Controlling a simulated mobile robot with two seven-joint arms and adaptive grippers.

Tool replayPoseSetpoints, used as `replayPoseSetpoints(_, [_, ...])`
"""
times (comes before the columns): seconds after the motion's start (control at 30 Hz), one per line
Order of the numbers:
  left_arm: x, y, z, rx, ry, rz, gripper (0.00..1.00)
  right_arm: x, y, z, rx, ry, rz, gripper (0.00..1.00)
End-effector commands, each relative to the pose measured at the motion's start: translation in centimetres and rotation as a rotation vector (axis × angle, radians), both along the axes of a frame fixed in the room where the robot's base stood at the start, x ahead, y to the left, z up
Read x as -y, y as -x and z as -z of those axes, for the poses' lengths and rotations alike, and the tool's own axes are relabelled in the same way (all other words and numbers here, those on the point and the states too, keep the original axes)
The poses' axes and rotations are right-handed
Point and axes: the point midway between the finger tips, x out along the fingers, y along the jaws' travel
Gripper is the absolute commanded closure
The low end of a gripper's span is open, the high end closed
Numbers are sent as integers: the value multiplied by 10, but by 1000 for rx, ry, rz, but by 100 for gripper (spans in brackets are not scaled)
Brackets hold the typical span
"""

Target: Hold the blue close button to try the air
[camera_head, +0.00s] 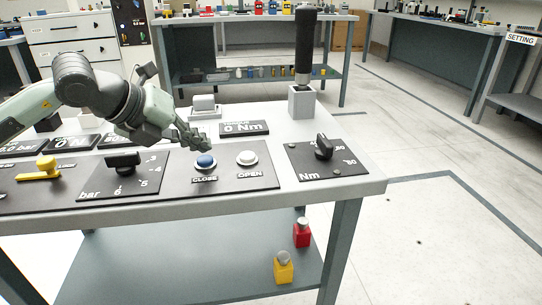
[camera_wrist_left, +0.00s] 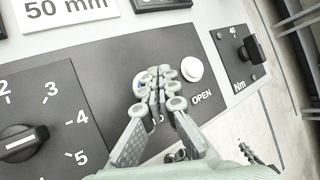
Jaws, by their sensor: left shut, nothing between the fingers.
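The blue close button (camera_head: 206,161) sits on a dark panel above its CLOSE label on the workbench. My left gripper (camera_head: 201,146) is shut and empty, with its fingertips just behind and above the blue button in the head view. In the left wrist view, the shut fingers (camera_wrist_left: 160,88) cover most of the blue button (camera_wrist_left: 138,84), and only its left edge shows. I cannot tell whether the fingertips touch it. The white open button (camera_head: 247,158) is just to the right; it also shows in the wrist view (camera_wrist_left: 191,69). My right gripper is not in view.
A pressure dial (camera_head: 123,160) marked in bar and a yellow lever (camera_head: 41,169) are to the left. A Nm knob (camera_head: 323,147) is to the right. A black-handled tool (camera_head: 305,45) stands in a grey holder (camera_head: 301,102) behind. Red and yellow items are on the lower shelf (camera_head: 190,262).

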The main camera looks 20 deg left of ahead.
Motion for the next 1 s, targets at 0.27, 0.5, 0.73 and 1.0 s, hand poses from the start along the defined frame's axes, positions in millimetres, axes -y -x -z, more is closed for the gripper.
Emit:
replayPoseSetpoints(0.27, [0,0,-1,0,0,0,100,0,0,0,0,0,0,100])
replayPoseSetpoints(0.5, [0,0,-16,3,0,1,100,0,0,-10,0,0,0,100])
replayPoseSetpoints(0.73, [0,0,-40,2,-1,0,100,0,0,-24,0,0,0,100])
replayPoseSetpoints(1.0, [0,0,-51,1,0,0,100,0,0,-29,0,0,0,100])
